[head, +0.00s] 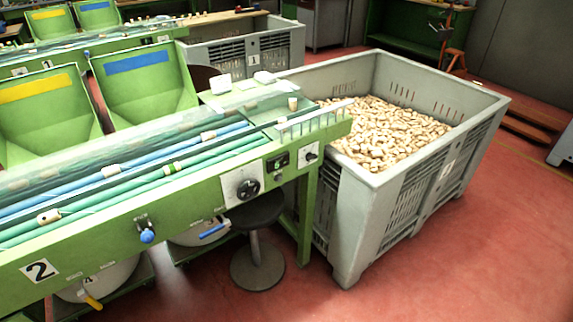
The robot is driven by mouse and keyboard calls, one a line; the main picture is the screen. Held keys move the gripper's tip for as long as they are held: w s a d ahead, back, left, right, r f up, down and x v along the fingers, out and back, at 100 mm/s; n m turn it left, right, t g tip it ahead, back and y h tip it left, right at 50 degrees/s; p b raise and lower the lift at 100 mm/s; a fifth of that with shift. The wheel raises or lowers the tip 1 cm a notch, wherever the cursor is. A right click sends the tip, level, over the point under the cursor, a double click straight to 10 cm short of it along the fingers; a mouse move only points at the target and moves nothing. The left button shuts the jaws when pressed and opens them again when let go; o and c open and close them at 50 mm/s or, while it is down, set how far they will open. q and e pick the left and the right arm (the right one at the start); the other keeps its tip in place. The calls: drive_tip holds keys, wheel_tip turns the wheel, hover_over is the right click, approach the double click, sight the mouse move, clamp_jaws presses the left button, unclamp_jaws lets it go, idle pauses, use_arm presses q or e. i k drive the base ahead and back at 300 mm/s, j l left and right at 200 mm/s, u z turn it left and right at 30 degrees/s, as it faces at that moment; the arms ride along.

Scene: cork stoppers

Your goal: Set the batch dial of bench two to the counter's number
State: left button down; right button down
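A black round dial (247,189) sits on a white square plate on the bench's front face. Marks around the dial are too small to read. A small dark counter window (278,162) is up and to the right of the dial; its digits are not legible. A small knob on a white plate (310,155) is further right. Neither of my grippers is in view.
A large grey crate (350,205) full of corks stands against the bench's right end. A dark round stool (257,225) stands under the bench below the dial. A blue-knobbed valve (147,235) sticks out from the bench front. The red floor at lower right is clear.

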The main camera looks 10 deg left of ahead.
sight(310, 156)
drive_tip(key=i+l+u, duration=0.1)
drive_tip(key=u, duration=0.35)
drive_tip(key=i+l+u, duration=0.1)
drive_tip(key=u, duration=0.3)
drive_tip(key=i+l+u, duration=0.25)
drive_tip(key=l, duration=0.4)
drive_tip(key=l+u, duration=0.25)
drive_tip(key=l, duration=0.4)
drive_tip(key=l+u, duration=0.25)
drive_tip(key=l, duration=0.4)
